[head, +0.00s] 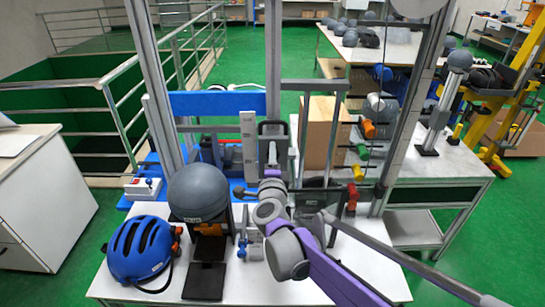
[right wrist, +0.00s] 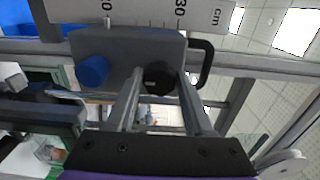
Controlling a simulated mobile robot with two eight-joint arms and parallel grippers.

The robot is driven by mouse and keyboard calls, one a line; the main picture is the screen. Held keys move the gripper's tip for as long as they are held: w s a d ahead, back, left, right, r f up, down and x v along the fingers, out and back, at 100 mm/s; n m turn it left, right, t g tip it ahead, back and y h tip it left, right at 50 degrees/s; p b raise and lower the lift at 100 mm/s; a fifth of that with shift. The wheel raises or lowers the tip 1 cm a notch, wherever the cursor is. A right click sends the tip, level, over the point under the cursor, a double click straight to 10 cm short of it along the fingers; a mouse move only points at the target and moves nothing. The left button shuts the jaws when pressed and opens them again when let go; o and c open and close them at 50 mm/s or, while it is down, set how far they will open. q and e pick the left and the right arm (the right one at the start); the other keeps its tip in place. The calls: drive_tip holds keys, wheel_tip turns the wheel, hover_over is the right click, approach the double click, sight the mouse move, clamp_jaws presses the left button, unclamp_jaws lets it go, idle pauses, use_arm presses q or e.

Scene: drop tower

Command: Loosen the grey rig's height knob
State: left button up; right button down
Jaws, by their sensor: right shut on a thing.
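The grey rig shows in the head view as tall metal uprights (head: 273,60) with a grey carriage and a black loop handle (head: 272,127). In the right wrist view its grey block (right wrist: 130,48) carries a blue knob (right wrist: 92,70) on the left and a dark round knob (right wrist: 160,77) to the right, under a centimetre scale (right wrist: 160,14). My right gripper (right wrist: 162,85) is shut on the dark knob, one finger on each side. In the head view my right gripper (head: 272,156) is in front of the carriage and the knob is hidden. My left gripper is not in view.
Coloured knobs (head: 368,130) line the right side.

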idle(0.3)
drive_tip(key=shift+c, duration=1.5)
unclamp_jaws()
drive_tip(key=shift+s, duration=0.15)
drive_tip(key=s, duration=1)
drive_tip(key=shift+s+b, duration=0.3)
